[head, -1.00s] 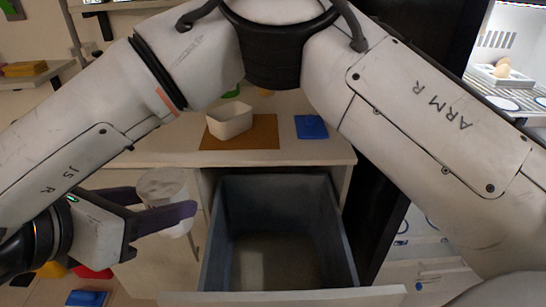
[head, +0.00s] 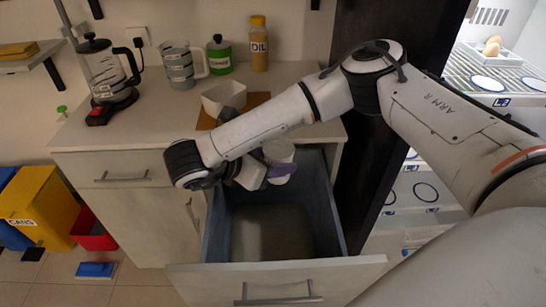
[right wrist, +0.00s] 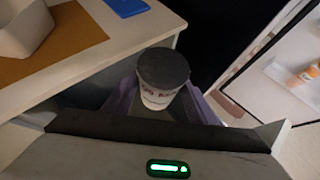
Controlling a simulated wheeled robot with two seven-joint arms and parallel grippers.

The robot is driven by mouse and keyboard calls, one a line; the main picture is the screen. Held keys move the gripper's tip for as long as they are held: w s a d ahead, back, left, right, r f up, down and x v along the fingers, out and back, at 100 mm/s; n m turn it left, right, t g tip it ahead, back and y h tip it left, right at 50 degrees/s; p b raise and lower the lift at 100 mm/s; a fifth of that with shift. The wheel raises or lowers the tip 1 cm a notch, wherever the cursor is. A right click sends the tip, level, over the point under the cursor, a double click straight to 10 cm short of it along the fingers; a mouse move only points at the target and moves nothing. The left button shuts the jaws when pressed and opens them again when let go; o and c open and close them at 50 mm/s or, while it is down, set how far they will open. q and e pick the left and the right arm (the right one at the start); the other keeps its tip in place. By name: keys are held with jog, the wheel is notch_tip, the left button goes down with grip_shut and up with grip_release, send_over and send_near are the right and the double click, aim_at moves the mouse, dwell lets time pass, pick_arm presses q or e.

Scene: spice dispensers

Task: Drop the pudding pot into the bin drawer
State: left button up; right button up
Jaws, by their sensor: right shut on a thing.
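The pudding pot (head: 281,158) is a small white cup, held above the open bin drawer (head: 347,238) near its back edge. In the right wrist view the pot (right wrist: 161,88) shows a dark grey round top and blurred print on its side. My right gripper (head: 276,170) is shut on the pot, with a purple finger on either side of it. The bin drawer is a deep grey box with a pale front, pulled out under the counter. Its visible floor looks empty. My left gripper is not in view.
A white bowl (head: 222,97) sits on a brown mat (head: 258,98) on the counter above the drawer. A jug (head: 180,66), a green canister (head: 218,57) and an oil bottle (head: 259,45) stand behind. A dark panel (head: 380,165) borders the drawer's right.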

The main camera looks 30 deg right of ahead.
jog(key=shift+f+b, duration=1.25)
jog(key=shift+f, duration=0.65)
jog(key=o, duration=1.2)
jog(key=shift+o, duration=0.2)
jog(key=v, duration=1)
jog(key=shift+r+p, duration=0.2)
jog(key=shift+p, duration=0.25)
jog(key=shift+a, duration=0.1)
